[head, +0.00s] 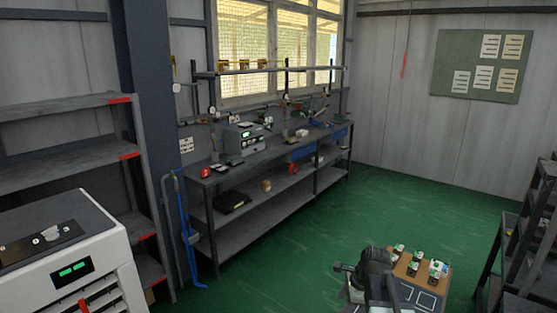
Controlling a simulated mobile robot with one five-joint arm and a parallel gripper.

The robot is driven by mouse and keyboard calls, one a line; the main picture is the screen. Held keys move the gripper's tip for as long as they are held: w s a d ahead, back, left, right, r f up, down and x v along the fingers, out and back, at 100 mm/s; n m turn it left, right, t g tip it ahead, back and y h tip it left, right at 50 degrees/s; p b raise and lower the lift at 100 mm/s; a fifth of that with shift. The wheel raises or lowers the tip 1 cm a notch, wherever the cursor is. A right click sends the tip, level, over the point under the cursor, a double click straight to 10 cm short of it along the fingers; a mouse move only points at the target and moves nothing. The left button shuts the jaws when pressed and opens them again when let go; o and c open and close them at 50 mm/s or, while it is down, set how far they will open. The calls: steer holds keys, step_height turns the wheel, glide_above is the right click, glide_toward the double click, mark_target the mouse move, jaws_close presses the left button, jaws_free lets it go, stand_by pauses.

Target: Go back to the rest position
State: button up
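My dark arm (377,272) shows at the bottom of the head view, to the right of the middle, folded compactly. Its end is small and dark, and I cannot make out the fingers of my gripper or whether they are open. Just right of the arm is a brown board (405,268) bearing several small valve blocks (437,268) with white and green parts. Dark squares with white outlines lie on its nearer part. The arm hides the board's left side. I cannot tell whether my gripper holds anything.
A long grey workbench (262,165) with instruments stands under the window. A white machine (65,262) and grey shelves (75,146) are at the left. A blue stand (187,235) is beside the bench. A dark rack (525,250) is at the right. The green floor (395,205) between is clear.

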steer(key=s+a+f+n+g+b, duration=0.1)
steer(key=s+a+f+n, duration=0.1)
steer(key=a+n, duration=0.15)
steer(key=s+a+f+n+b, duration=0.1)
steer(key=s+a+f+n, duration=0.15)
steer(key=a, duration=0.25)
steer(key=s+d+n+g+h, duration=0.1)
steer(key=s+n, duration=0.5)
steer(key=n, duration=0.7)
steer(key=shift+d+g+h, duration=0.15)
steer(key=shift+g+h, duration=0.25)
steer(key=shift+h, duration=0.4)
